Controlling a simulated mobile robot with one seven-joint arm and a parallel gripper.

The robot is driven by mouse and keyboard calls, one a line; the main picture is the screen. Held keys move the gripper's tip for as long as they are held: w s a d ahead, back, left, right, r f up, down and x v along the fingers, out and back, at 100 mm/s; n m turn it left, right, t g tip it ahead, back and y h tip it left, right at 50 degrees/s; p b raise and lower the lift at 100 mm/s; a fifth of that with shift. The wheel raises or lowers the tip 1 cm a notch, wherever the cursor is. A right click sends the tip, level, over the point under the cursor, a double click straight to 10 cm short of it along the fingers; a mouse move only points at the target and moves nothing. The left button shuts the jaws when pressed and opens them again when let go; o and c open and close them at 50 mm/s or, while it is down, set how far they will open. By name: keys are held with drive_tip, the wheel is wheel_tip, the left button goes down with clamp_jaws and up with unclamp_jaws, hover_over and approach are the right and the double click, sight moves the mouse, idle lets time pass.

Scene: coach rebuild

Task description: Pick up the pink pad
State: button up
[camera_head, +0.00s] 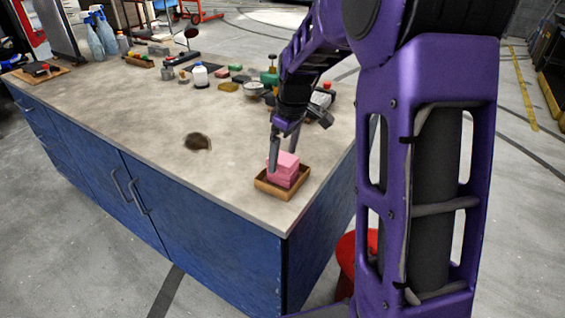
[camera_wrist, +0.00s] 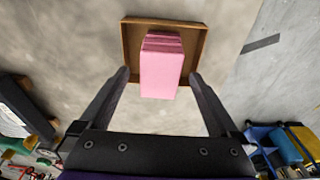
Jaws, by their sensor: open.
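The pink pad (camera_head: 285,162) is the top of a pink stack in a shallow wooden tray (camera_head: 268,188) near the bench's front corner. In the wrist view the pink pad (camera_wrist: 161,75) shows its broad top face, with darker pink layers behind it. The wooden tray (camera_wrist: 130,50) surrounds the stack there. My gripper (camera_head: 283,150) is over the tray, fingers pointing down. In the wrist view my gripper (camera_wrist: 160,77) is open, with one finger on each side of the stack and visible gaps. I cannot tell how far the fingertips are above the pad.
The bench top (camera_head: 150,110) is mostly clear left of the tray, apart from a dark stain (camera_head: 198,142). A white bottle (camera_head: 200,76), a metal bowl (camera_head: 253,88) and small blocks stand behind. Spray bottles (camera_head: 104,32) are at the far left. A red stool (camera_head: 356,252) stands beside the bench.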

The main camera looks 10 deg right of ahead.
sight(283, 158)
drive_tip(key=shift+f, duration=0.1)
drive_tip(key=c, duration=1.4)
wheel_tip(283, 158, up, 10)
drive_tip(key=shift+p, duration=0.65)
